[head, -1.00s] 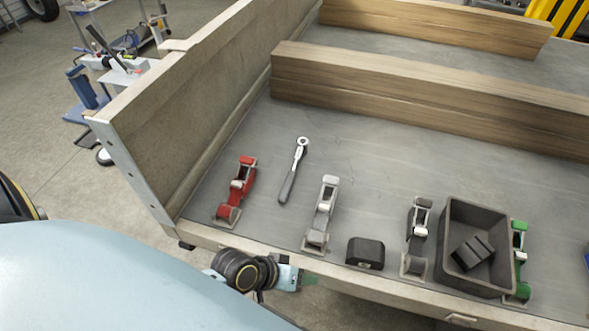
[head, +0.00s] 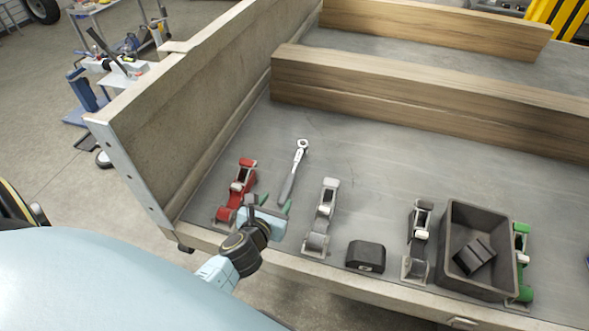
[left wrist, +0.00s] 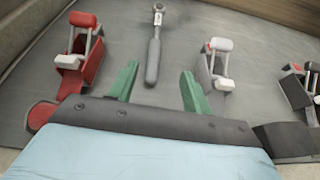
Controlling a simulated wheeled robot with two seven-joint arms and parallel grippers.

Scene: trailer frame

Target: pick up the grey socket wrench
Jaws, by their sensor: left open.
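The grey socket wrench (head: 294,170) lies on the trailer bed between a red ratchet strap and a white-grey one, its round head pointing away from me. In the left wrist view the wrench (left wrist: 153,58) lies ahead of and between the green fingertips. My left gripper (head: 275,203) is open and empty, just short of the handle's near end; its green fingers also show in the left wrist view (left wrist: 158,82). The handle's near end shows close to the fingers in the head view. My right gripper is not in view.
The red ratchet strap (head: 238,190) is close left of the gripper, the white-grey strap (head: 321,218) close right. A black block (head: 366,256), another strap (head: 418,240) and a dark bin (head: 450,235) stand further right. A wooden beam (head: 420,95) lies behind the wrench.

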